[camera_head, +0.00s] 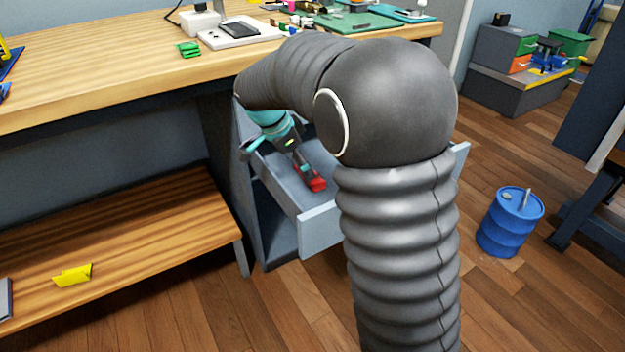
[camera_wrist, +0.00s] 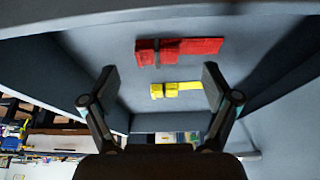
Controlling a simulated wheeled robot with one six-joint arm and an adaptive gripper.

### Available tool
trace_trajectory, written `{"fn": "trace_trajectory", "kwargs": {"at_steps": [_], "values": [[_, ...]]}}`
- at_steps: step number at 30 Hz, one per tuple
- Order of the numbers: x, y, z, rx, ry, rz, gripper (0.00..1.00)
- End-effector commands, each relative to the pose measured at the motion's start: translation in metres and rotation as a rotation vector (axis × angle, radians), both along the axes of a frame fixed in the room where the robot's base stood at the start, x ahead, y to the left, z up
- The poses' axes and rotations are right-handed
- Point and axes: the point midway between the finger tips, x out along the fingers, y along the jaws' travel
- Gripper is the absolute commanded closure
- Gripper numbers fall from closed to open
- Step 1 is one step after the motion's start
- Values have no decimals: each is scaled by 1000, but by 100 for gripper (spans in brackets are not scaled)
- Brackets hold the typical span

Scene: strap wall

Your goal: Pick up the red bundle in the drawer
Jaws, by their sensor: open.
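The red bundle (camera_head: 318,185) lies in the open grey drawer (camera_head: 319,230), near its front in the head view. In the wrist view the red bundle (camera_wrist: 190,47) is a flat strip with a dark band, lying crosswise on the drawer floor. A yellow bundle (camera_wrist: 178,90) with a dark band lies beside it, roughly parallel. My gripper (camera_wrist: 159,69) is open and empty above the drawer, its fingers on either side of the bundles in the picture. The red one sits beyond the fingertips. In the head view my arm hides part of the drawer and the yellow bundle.
A green bundle (camera_head: 188,49) and electronics lie on the wooden bench top (camera_head: 120,85). Another yellow bundle (camera_head: 73,275) lies on the lower shelf (camera_head: 130,235). The drawer walls stand close around my gripper. A blue drum (camera_head: 510,222) stands on the floor at right.

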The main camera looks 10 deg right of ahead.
Motion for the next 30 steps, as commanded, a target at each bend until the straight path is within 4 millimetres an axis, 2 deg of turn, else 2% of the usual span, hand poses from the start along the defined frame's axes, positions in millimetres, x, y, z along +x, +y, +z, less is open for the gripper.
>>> {"fn": "trace_trajectory", "kwargs": {"at_steps": [12,22,27,30], "values": [[1,-21,-43,0,3,-2,12],[2,-23,-48,0,0,-1,12],[2,-23,-48,0,0,-1,55],[2,-23,-48,0,0,-1,77]]}}
